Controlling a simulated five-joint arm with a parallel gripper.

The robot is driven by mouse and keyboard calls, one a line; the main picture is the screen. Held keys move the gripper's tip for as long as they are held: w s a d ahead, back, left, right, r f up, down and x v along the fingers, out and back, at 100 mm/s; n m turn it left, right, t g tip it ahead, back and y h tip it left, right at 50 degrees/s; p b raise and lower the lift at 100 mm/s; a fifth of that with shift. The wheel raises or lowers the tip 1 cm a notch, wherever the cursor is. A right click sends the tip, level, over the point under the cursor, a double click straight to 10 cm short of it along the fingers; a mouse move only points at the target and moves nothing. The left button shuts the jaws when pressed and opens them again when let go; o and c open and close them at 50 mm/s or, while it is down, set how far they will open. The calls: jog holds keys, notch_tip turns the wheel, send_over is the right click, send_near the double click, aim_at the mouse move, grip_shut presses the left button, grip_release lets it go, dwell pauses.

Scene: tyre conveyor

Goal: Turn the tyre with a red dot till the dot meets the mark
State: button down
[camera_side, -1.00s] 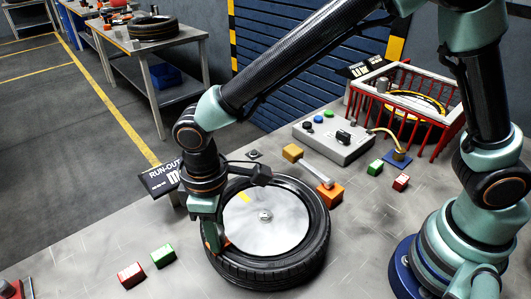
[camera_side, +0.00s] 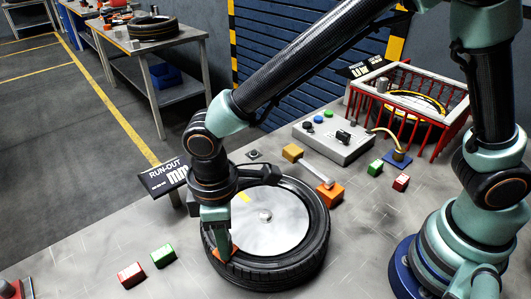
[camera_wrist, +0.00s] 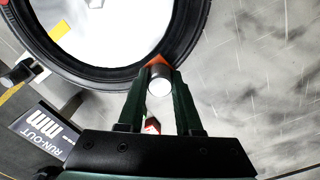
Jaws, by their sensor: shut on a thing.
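The black tyre (camera_side: 318,245) lies flat around a pale metal disc (camera_side: 285,225) in the side view. Its edge also shows in the wrist view (camera_wrist: 100,80). A yellow mark (camera_side: 243,198) sits on the disc near its far left edge. I cannot make out a red dot in either view. My gripper (camera_side: 222,252) points down at the tyre's near left edge. In the wrist view its dark green fingers (camera_wrist: 160,85) are closed on a grey peg with a bright end (camera_wrist: 159,86). Orange shows at the peg's far end, by the tyre's rim.
A run-out sign (camera_side: 165,177) stands left of the tyre. An orange block (camera_side: 330,194) with a metal bar stands close behind it. Green (camera_side: 163,255) and red (camera_side: 131,275) blocks lie at the front left. A control box (camera_side: 335,142) and red crate (camera_side: 440,130) stand behind.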

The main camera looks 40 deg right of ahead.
jog(key=s+n, duration=0.1)
jog(key=s+d+n, duration=0.1)
jog(key=s+n, duration=0.1)
jog(key=shift+s+r, duration=0.1)
jog(key=shift+s+d+n, duration=0.5)
jog(key=shift+s+n, duration=0.2)
jog(key=shift+n, duration=0.3)
jog(key=shift+s+d+n, duration=0.5)
jog(key=shift+s+n, duration=0.2)
jog(key=shift+n, duration=0.3)
jog(key=c, duration=0.6)
grip_release()
notch_tip(320, 180, up, 12)
jog(key=shift+r, duration=0.1)
